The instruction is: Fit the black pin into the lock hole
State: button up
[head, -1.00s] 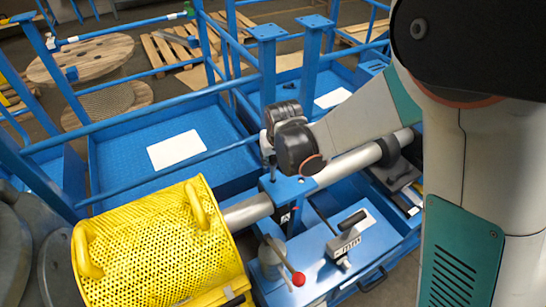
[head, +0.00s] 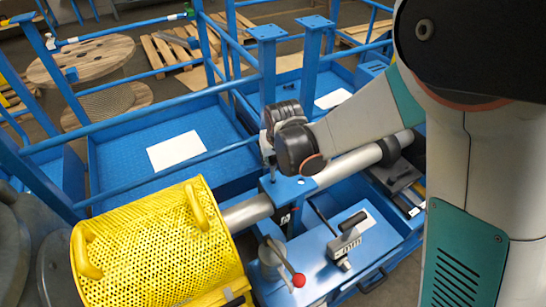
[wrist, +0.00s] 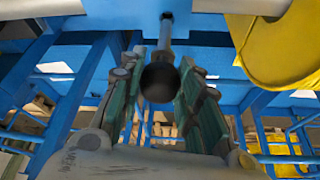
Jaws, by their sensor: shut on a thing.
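The black pin shows in the wrist view as a round black knob (wrist: 160,82) with a grey rod running away from it toward the blue frame. My gripper (wrist: 162,60) has its two green-padded fingers on either side of the pin and is shut on it. In the head view my gripper (head: 268,148) is small and partly hidden by my wrist, above a blue bracket (head: 284,190) on the grey shaft.
A yellow perforated guard (head: 155,250) stands left of the bracket. A red-knobbed lever (head: 298,280) and a black-handled clamp (head: 345,240) are in front. Blue rails (head: 150,112) and posts (head: 313,50) rise behind. A grey shaft (head: 345,165) runs right, under my arm.

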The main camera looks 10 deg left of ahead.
aim_at(273, 173)
jog(key=shift+f+b, duration=3.5)
jog(key=shift+f, duration=0.55)
jog(key=o, duration=1.2)
jog(key=shift+r, duration=0.15)
jog(key=v, duration=0.7)
jog(key=shift+s+r, duration=0.1)
